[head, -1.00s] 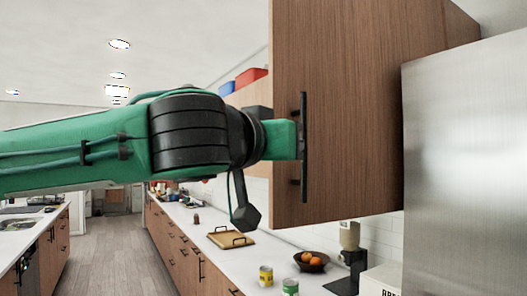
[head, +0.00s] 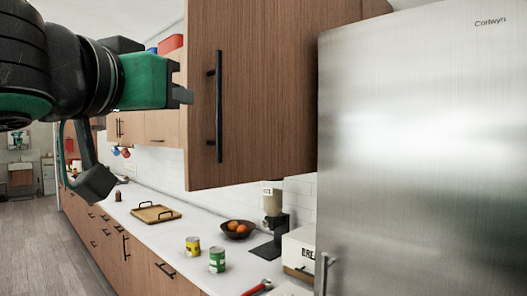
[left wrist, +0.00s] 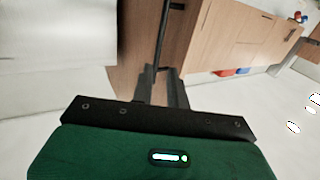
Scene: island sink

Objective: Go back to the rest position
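My left gripper (head: 184,84) is in the upper left of the head view, at the end of my green and black arm. Its dark fingers are apart and empty, just left of the black bar handle (head: 218,105) on a wooden cabinet door (head: 265,90). A gap shows between fingertips and handle. In the left wrist view, the gripper (left wrist: 161,74) points at the handle (left wrist: 163,32), with a narrow gap between its fingers. My right gripper is not in view.
A steel fridge (head: 415,150) stands close on the right. Open floor (head: 35,245) lies at lower left.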

